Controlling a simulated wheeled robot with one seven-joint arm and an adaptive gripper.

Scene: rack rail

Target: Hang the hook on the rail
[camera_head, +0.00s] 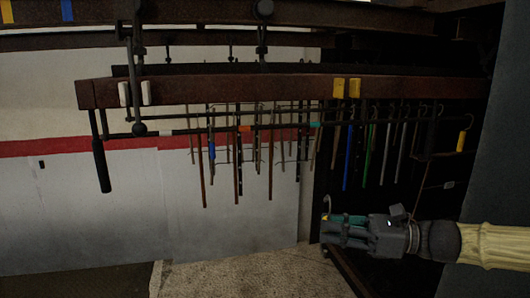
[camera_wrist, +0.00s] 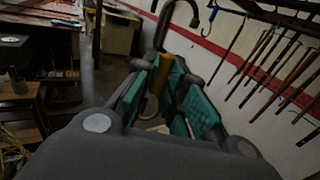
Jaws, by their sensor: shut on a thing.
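The hook, a grey metal curve with a yellow lower part, is between the green-padded fingers of my gripper in the wrist view (camera_wrist: 161,32). Its curved end rises above the fingers and bends over to the right at the top of that view. In the head view my gripper (camera_head: 340,232) is at the lower right, shut on the hook (camera_head: 327,203), whose small curved tip stands up above the fingers. The rail (camera_head: 225,127) is a thin dark bar running across the head view, higher than my gripper. The hook is apart from the rail. The fingers hide the hook's lower part.
Several long tools (camera_head: 347,158) hang along the rail, and a similar yellow-handled hook (camera_head: 461,140) hangs at its right end. A brown beam (camera_head: 240,88) runs above the rail. A black handle (camera_head: 101,165) hangs at the left. Wooden furniture (camera_wrist: 25,100) stands left in the wrist view.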

